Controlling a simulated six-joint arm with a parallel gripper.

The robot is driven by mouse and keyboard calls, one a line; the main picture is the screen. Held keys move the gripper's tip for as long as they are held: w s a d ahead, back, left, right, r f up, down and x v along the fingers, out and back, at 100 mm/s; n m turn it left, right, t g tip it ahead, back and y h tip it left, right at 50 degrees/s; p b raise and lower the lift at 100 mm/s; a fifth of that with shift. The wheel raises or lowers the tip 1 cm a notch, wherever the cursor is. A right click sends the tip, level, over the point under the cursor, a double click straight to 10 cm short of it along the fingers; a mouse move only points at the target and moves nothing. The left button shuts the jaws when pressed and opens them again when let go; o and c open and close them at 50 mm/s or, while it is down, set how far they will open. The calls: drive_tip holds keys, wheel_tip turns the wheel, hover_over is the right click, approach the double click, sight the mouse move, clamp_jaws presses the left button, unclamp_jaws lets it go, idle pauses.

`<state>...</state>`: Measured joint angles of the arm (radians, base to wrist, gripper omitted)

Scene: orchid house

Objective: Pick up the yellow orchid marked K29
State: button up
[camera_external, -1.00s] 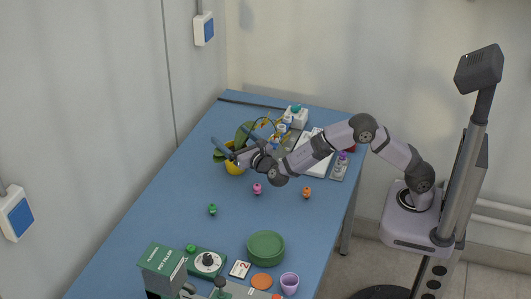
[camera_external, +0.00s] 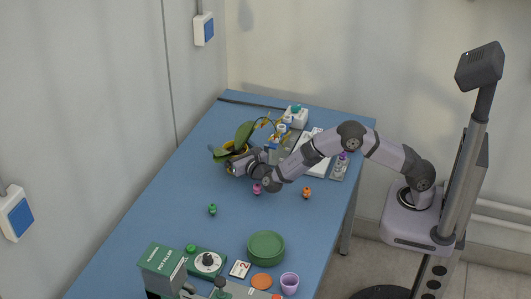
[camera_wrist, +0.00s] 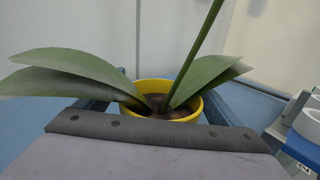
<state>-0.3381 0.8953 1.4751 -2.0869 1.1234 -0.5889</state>
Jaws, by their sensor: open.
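The orchid (camera_external: 246,132) has a yellow pot, broad green leaves and an arching stem with yellow-orange flowers. In the wrist view its yellow pot (camera_wrist: 190,117) stands upright with dark filling, leaves spreading to both sides and a stem rising out of the frame. The mark K29 cannot be read. My gripper (camera_external: 236,163) is low at the pot, which it partly hides in the external view. In the wrist view its dark blue fingers lie open on the left and right of the pot. Contact with the pot cannot be told.
Small pink (camera_external: 257,188), orange (camera_external: 306,192) and green (camera_external: 213,209) pieces stand on the blue table (camera_external: 180,215). A green dish (camera_external: 266,247), purple cup (camera_external: 289,283) and green machine (camera_external: 163,265) are near the front. A white tray (camera_external: 313,160) lies right of the orchid.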

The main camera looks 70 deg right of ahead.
drive_tip(key=shift+r, duration=0.1)
drive_tip(key=c, duration=1.4)
wheel_tip(320, 180, up, 10)
drive_tip(key=shift+b, duration=0.3)
